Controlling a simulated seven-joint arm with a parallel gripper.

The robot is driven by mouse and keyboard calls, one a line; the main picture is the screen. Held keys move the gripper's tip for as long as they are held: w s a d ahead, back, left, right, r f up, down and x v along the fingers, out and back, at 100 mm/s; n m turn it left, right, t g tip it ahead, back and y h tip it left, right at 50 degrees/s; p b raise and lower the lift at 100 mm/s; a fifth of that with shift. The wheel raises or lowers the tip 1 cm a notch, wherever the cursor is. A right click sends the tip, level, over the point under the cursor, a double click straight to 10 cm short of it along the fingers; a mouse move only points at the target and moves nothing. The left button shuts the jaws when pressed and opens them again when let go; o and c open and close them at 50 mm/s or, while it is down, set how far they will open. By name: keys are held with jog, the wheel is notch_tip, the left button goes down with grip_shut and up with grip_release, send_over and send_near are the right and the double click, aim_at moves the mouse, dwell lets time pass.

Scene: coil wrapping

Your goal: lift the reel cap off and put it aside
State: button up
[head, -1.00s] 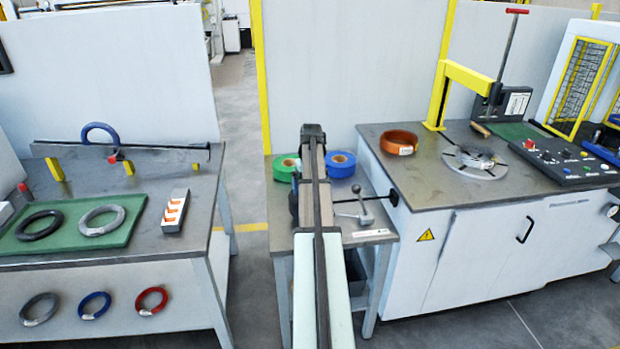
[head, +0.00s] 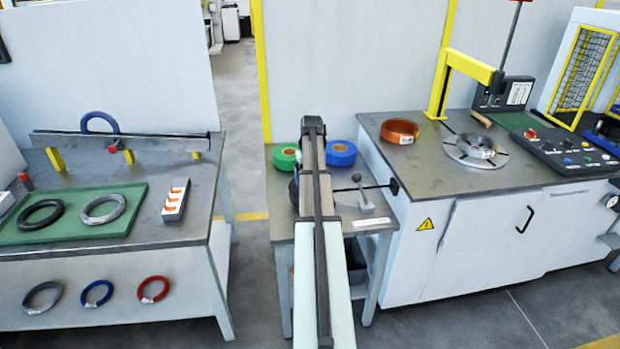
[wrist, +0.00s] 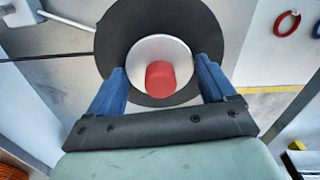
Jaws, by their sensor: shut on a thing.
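The reel cap shows in the wrist view as a round pale metal piece (wrist: 137,51) with a red knob (wrist: 160,78), in front of a wide black disc (wrist: 118,28). My gripper (wrist: 162,68) has its two blue fingers on either side of the pale piece and is shut on it. Whether the black disc is part of the cap or lies behind it, I cannot tell. In the head view my own arm hides the cap and fingers; only a dark round edge (head: 294,190) shows left of the arm, over the small middle table (head: 281,222).
Green tape (head: 285,158) and blue tape (head: 342,153) lie at the back of the middle table. A lever (head: 365,202) and a thin rod stand right of my arm. An orange coil (head: 399,131) lies on the right bench. The left bench (head: 190,160) has a green mat (head: 70,219) with two coils.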

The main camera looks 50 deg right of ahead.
jog(key=o, duration=0.5)
jog(key=c, duration=0.6)
jog(key=shift+r, duration=0.25)
jog(key=shift+r, duration=1.85)
jog(key=shift+r, duration=0.15)
